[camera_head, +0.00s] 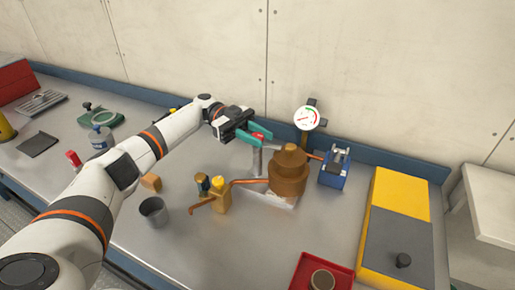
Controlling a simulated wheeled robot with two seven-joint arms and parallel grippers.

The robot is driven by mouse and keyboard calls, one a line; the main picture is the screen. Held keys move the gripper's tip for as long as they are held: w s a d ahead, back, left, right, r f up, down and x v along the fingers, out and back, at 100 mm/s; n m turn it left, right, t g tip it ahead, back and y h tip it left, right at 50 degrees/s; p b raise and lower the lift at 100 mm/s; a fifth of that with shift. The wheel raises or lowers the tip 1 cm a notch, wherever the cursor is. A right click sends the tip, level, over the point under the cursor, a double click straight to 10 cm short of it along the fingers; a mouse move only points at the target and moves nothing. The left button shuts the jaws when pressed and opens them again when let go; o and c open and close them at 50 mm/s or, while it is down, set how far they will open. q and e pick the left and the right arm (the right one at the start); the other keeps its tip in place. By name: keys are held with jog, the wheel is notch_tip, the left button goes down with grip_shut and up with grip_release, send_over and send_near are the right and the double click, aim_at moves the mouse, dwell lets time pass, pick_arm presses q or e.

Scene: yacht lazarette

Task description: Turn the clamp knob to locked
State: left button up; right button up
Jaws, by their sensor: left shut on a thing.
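A red knob (258,135) sits on top of a grey post (257,162), just left of a brown stepped housing (290,172). It seems to be the clamp knob. My left gripper (262,134) reaches in from the left, and its teal fingers are shut on the red knob from both sides. The fingers hide part of the knob, and I cannot read its turn position or any mark. My right gripper is not in view.
A round dial gauge (307,118) stands behind the housing. A blue block (334,178) is to its right, and a copper pipe (235,182) runs left. A grey cup (153,211), red tray (306,270) and yellow-grey box (402,195) stand around. The front middle bench is clear.

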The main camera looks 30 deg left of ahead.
aim_at(258, 135)
pick_arm(q)
jog(key=shift+m+g+y+b, duration=0.3)
jog(key=shift+m+g+b, duration=0.45)
jog(key=shift+g, duration=0.25)
jog(key=shift+r, duration=0.1)
jog(key=o, duration=1)
jog(key=shift+c, duration=0.2)
notch_tip(258, 135, up, 10)
